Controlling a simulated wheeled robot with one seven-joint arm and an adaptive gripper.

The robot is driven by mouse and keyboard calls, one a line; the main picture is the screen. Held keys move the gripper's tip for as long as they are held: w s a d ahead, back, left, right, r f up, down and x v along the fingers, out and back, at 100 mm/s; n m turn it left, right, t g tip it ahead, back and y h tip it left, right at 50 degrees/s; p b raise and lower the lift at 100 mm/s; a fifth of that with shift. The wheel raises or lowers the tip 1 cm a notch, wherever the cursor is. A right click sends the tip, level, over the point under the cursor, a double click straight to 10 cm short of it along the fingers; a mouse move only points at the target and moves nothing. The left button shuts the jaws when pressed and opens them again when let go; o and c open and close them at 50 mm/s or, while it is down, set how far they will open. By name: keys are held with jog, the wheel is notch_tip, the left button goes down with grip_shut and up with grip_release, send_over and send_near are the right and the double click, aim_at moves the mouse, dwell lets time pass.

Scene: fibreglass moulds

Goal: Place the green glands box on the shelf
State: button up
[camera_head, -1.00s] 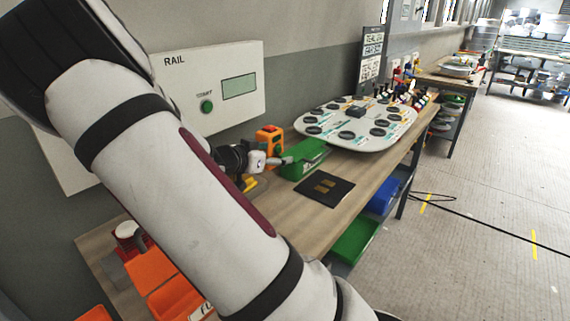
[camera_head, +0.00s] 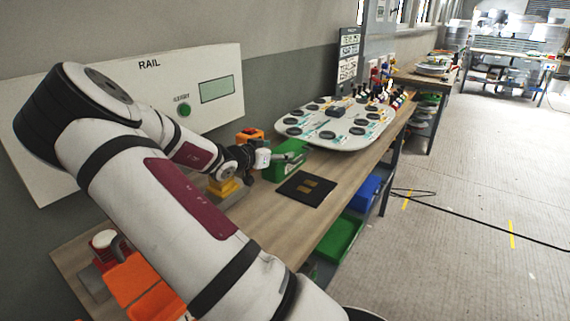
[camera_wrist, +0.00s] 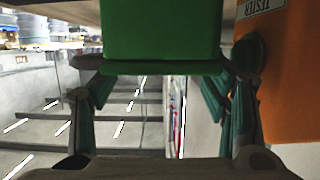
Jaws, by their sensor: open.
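The green glands box (camera_head: 288,164) sits on the wooden workbench, beside the orange tester. My gripper (camera_head: 284,157) is at the box's left side, low over the bench, with its fingers open. In the wrist view the green box (camera_wrist: 162,28) fills the upper middle, in line with the gap of my open gripper (camera_wrist: 160,72). The fingertips show near the box's two side edges; I cannot tell whether they touch it. A lower shelf level under the bench holds a green bin (camera_head: 338,238) and a blue bin (camera_head: 363,192).
The orange tester (camera_head: 250,136) stands close beside the box; in the wrist view it (camera_wrist: 282,90) is right next to one finger. A black mat (camera_head: 306,188) lies in front. A white board (camera_head: 335,128) lies beyond. Orange bins (camera_head: 130,280) stand at the near end.

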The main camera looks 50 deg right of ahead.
aim_at(281, 151)
jog(key=shift+x, duration=1.5)
jog(key=shift+w, duration=0.1)
jog(key=shift+c, duration=0.3)
jog(key=shift+r, duration=0.1)
grip_shut()
jog(key=shift+r, duration=0.8)
notch_tip(281, 151, up, 2)
jog(key=shift+r, duration=0.1)
jog(key=s+a+r+p, duration=0.1)
jog(key=s+a, duration=0.7)
jog(key=s, duration=0.5)
jog(key=shift+s+a, duration=0.25)
jog(key=shift+a, duration=0.15)
